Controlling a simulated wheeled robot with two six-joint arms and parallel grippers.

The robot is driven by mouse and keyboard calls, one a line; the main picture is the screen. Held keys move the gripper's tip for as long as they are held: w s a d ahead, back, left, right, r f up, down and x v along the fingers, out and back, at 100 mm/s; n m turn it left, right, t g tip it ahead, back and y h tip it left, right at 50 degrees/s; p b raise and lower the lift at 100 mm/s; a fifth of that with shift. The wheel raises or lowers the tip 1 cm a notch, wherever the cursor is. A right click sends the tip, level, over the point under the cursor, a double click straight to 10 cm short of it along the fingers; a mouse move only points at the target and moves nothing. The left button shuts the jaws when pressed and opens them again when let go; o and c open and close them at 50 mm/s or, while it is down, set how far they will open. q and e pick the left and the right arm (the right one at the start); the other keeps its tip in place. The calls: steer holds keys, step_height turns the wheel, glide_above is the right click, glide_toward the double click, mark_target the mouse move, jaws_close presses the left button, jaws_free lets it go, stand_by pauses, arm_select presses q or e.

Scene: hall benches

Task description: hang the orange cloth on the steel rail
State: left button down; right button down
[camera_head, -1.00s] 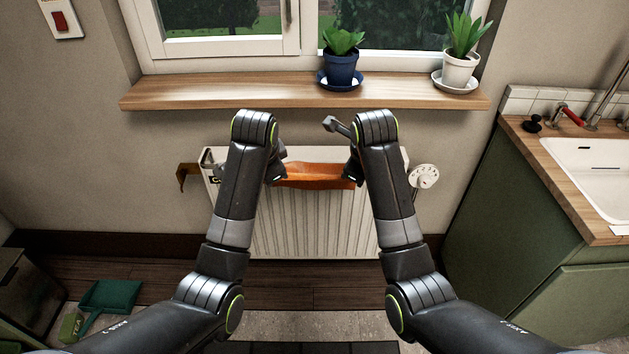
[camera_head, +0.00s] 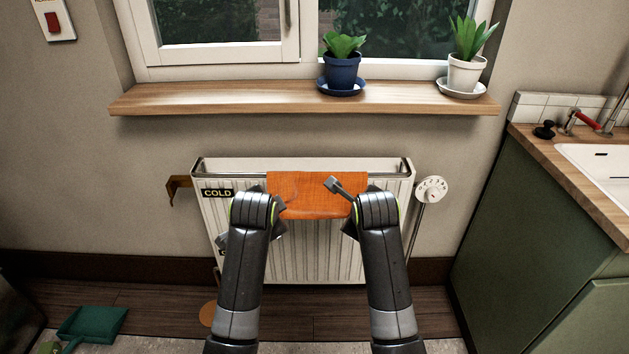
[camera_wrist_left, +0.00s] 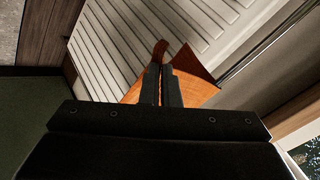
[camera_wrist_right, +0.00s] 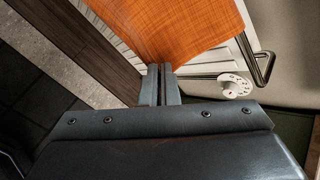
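The orange cloth (camera_head: 305,190) lies across the middle of the steel rail (camera_head: 235,175), with its front part hanging down over the radiator. Both of its lower front corners are at my grippers. My left gripper (camera_wrist_left: 163,72) is shut on the cloth, which shows on both sides of its fingers in the left wrist view (camera_wrist_left: 195,85). My right gripper (camera_wrist_right: 160,72) is shut on the other corner of the cloth, spread out flat in the right wrist view (camera_wrist_right: 185,30). In the head view my wrists hide the fingertips, and the cloth's back side is hidden.
The white radiator (camera_head: 325,250) carries a COLD label (camera_head: 218,193); a white dial (camera_head: 432,190) is at its right. A wooden sill (camera_head: 230,98) above holds a blue pot (camera_head: 342,70) and a white pot (camera_head: 465,72). A green cabinet (camera_head: 540,220) stands right. A teal dustpan (camera_head: 92,323) lies on the floor.

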arm_select(q)
steer(key=shift+a, duration=0.1)
arm_select(e)
steer(key=shift+d, duration=0.1)
arm_select(q)
steer(key=c, duration=1.4)
jaws_free()
arm_select(e)
steer(key=c, duration=1.4)
jaws_free()
arm_select(q)
steer(key=shift+s+f, duration=0.1)
arm_select(e)
steer(key=shift+s+f, duration=0.1)
